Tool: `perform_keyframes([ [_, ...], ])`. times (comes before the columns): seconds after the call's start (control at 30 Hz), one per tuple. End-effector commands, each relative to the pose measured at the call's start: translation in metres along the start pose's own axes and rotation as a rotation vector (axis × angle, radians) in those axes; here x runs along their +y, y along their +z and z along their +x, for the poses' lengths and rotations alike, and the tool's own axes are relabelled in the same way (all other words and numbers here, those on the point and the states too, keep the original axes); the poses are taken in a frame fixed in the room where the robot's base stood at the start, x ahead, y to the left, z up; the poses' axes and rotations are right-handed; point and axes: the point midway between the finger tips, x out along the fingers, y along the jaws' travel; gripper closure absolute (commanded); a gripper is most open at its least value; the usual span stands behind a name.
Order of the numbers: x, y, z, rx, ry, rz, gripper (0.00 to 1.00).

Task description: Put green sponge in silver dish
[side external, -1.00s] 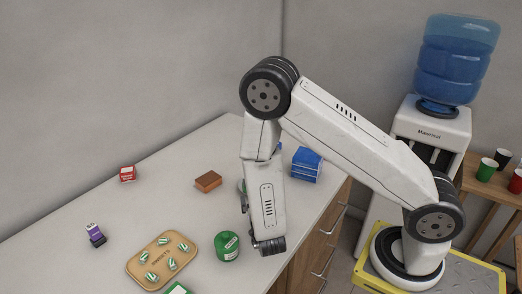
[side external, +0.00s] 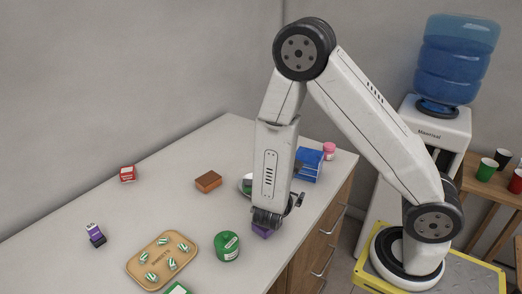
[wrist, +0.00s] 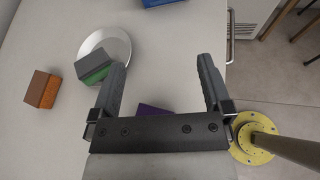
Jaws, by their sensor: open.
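The silver dish (wrist: 122,43) is a round shallow plate at upper left in the wrist view. The green sponge (wrist: 95,67), grey on top, lies over its lower part; I cannot tell if it rests fully inside the rim. In the side view the dish (side external: 246,186) is mostly hidden behind my arm. My gripper (wrist: 158,72) is open and empty, its fingers apart, with the left finger beside the sponge's right end. It also shows low over the counter in the side view (side external: 282,208).
A purple block (wrist: 152,109) lies under my gripper. An orange-brown sponge (wrist: 42,90) is left of the dish. A blue rack-like object (side external: 309,165), a pink jar (side external: 329,150), a green tin (side external: 228,246) and a wooden tray (side external: 136,268) stand around. The counter's right edge is close.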

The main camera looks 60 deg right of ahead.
Motion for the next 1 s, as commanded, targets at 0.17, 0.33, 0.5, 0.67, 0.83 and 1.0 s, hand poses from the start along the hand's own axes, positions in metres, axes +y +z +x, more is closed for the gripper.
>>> perform_keyframes([
  [0.17,-0.03,0.008,-0.008,0.117,-0.219,0.198,0.0],
  [0.33,-0.051,0.007,-0.025,0.241,-0.402,0.403,0.0],
  [0.5,-0.06,0.002,-0.046,0.376,-0.56,0.633,0.0],
  [0.67,-0.057,-0.002,-0.068,0.508,-0.683,0.865,0.0],
  [0.83,-0.043,-0.001,-0.089,0.647,-0.787,1.128,0.0],
  [1.0,-0.023,0.007,-0.106,0.77,-0.859,1.385,0.0],
])
